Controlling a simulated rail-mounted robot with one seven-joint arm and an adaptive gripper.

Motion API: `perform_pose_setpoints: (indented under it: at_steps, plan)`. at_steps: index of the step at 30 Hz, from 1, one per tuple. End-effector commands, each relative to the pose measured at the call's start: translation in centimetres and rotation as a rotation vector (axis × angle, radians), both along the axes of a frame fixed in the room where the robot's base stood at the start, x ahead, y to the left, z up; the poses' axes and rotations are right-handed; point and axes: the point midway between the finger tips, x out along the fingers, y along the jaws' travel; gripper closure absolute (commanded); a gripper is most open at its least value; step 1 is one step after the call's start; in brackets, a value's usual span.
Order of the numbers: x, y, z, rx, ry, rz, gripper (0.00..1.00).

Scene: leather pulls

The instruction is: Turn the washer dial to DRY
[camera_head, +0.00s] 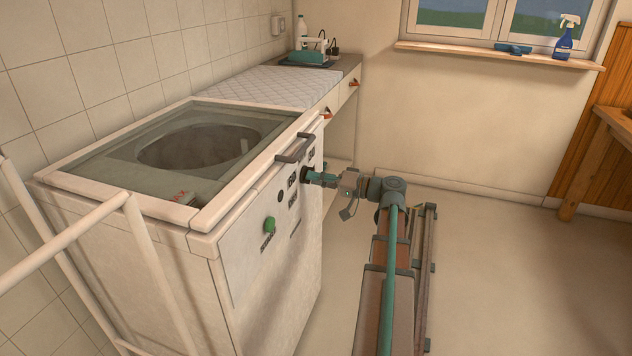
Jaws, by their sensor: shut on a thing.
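The washer (210,252) is a white top-loading machine at the left, with a glass lid over a dark round drum. Its front panel (250,255) faces right and carries a green round button (270,224), dark labels and a dark handle (295,148) at the top edge. My gripper (309,174) is at the far part of this panel, shut on the dial there. The dial is mostly hidden by my fingers, and its pointer and setting cannot be read at this size.
A white tube rail (70,240) stands at the near left. A counter with a quilted pad (262,87) and a small device (312,52) lies behind the washer. A spray bottle (567,36) stands on the windowsill. The floor at right is clear.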

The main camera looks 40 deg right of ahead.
Motion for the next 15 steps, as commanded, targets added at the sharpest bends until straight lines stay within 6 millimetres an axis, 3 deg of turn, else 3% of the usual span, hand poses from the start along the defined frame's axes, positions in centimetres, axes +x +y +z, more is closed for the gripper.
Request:
perform_pose_setpoints:
  at_steps: [9,10,14,15]
  plan:
    - [-0.04,0.02,-0.03,-0.001,0.001,0.000,1.00]
    - [-0.04,0.02,-0.03,-0.001,0.001,0.000,0.83]
    - [-0.03,0.02,-0.03,-0.001,0.001,0.000,0.62]
    - [-0.03,0.02,-0.03,-0.001,0.001,0.000,0.61]
